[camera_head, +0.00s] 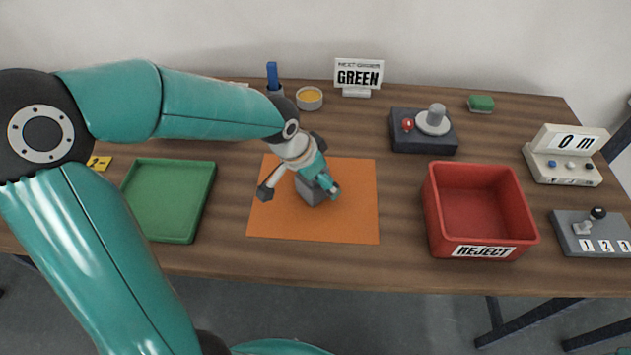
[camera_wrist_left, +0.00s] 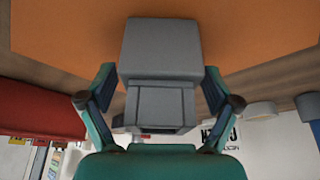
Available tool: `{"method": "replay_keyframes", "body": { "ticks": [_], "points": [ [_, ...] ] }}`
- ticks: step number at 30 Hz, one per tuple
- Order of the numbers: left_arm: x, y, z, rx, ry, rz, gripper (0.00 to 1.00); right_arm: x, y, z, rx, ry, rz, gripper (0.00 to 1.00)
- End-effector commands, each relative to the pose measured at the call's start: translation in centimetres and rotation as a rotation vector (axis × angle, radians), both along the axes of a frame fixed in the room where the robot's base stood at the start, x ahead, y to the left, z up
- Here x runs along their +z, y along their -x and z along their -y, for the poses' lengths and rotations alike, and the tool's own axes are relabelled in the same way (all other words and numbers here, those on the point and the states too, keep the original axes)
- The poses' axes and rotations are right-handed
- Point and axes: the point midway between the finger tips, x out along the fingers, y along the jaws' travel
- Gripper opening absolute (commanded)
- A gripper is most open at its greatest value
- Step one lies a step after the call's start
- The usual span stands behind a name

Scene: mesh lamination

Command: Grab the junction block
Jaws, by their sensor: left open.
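The junction block (camera_head: 311,190) is a grey block on the orange mat (camera_head: 350,215) in the middle of the table. In the left wrist view the block (camera_wrist_left: 160,55) stands large between the fingers, with a stepped part toward the palm. My left gripper (camera_head: 300,191) is over the block with its fingers spread on either side. In the left wrist view the left gripper (camera_wrist_left: 160,100) is open, and gaps show between fingers and block. The gripper hides part of the block in the head view. My right gripper is not in view.
A green tray (camera_head: 170,236) lies left of the mat. A red REJECT bin (camera_head: 432,215) stands to the right. Behind are a small bowl (camera_head: 309,104), a GREEN sign (camera_head: 358,77) and a dark device (camera_head: 425,148). A meter (camera_head: 565,177) and switch box (camera_head: 575,248) stand far right.

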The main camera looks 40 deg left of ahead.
Motion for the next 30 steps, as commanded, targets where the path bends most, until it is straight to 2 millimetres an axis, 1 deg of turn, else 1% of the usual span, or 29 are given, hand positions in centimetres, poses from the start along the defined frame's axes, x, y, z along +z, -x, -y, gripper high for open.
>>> {"method": "replay_keyframes", "body": {
  "ticks": [5,8,9,17,18,19,26,30],
  "points": [
    [-0.02,-0.01,-0.02,0.000,0.000,0.000,0.90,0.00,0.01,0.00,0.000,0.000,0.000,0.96],
    [0.00,-0.01,-0.03,0.000,-0.001,0.001,0.75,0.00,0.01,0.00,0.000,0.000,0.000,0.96],
    [0.00,-0.01,-0.03,0.000,-0.001,0.001,0.68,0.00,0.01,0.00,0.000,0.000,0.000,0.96],
    [0.02,0.01,-0.05,0.000,-0.001,0.001,0.25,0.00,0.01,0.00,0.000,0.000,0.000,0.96],
    [0.02,0.01,-0.05,0.000,-0.001,0.001,0.18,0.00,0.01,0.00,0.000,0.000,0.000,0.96],
    [0.08,-0.03,-0.07,0.001,0.000,0.002,0.15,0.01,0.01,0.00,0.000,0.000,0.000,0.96],
    [0.13,-0.02,-0.09,0.002,-0.001,0.002,0.15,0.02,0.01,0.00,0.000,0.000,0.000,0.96],
    [0.60,-0.07,-0.11,0.002,-0.001,0.004,0.15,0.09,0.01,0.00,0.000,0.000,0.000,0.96]
  ]
}}
